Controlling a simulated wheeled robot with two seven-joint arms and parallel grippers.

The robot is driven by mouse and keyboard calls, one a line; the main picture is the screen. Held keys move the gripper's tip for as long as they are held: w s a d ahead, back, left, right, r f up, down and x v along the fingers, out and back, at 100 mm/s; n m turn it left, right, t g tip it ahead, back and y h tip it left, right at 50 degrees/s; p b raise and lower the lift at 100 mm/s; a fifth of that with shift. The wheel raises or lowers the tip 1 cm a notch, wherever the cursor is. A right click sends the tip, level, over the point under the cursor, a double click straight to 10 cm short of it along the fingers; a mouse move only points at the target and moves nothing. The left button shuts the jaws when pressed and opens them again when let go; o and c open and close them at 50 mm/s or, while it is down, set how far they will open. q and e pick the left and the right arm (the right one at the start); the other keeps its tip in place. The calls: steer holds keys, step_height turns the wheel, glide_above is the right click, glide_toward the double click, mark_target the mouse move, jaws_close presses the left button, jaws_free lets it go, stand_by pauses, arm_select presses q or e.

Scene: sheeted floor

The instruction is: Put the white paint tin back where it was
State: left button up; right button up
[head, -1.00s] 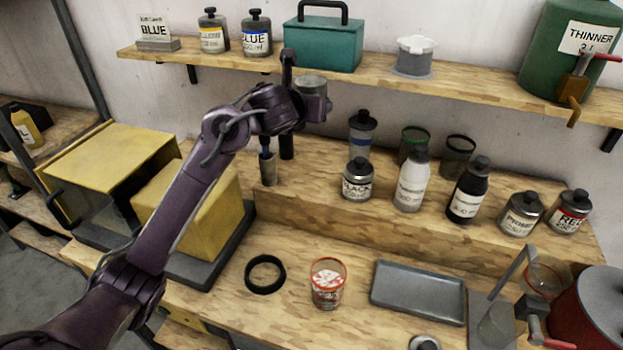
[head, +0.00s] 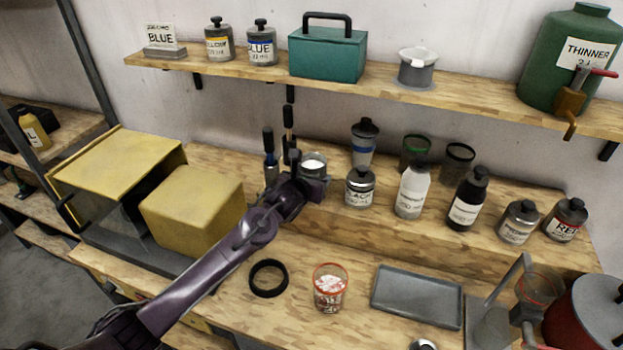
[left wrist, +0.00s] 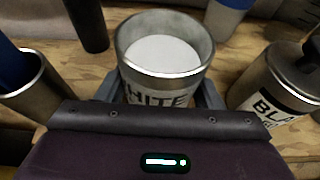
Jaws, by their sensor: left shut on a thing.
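The white paint tin (head: 313,164) is a grey metal tin, open at the top, with white paint inside. In the left wrist view the tin (left wrist: 166,60) shows part of a "WHITE" label and sits between my fingers. My left gripper (head: 309,178) is shut on it, at the wooden riser on the bench, just left of the black paint tin (head: 360,188). The tin looks upright. Its base is hidden by the gripper, so I cannot tell whether it touches the riser. My right gripper is not in view.
A metal cup with brush handles (head: 270,165) stands close on the left. Several bottles line the riser to the right. The shelf (head: 480,100) overhangs behind. A black ring (head: 268,278) and a tray (head: 417,296) lie in front.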

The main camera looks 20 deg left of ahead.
arm_select(q)
steer(key=shift+f, duration=0.6)
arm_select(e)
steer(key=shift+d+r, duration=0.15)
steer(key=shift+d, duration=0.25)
arm_select(q)
steer(key=shift+f, duration=0.2)
steer(key=o, duration=1.2)
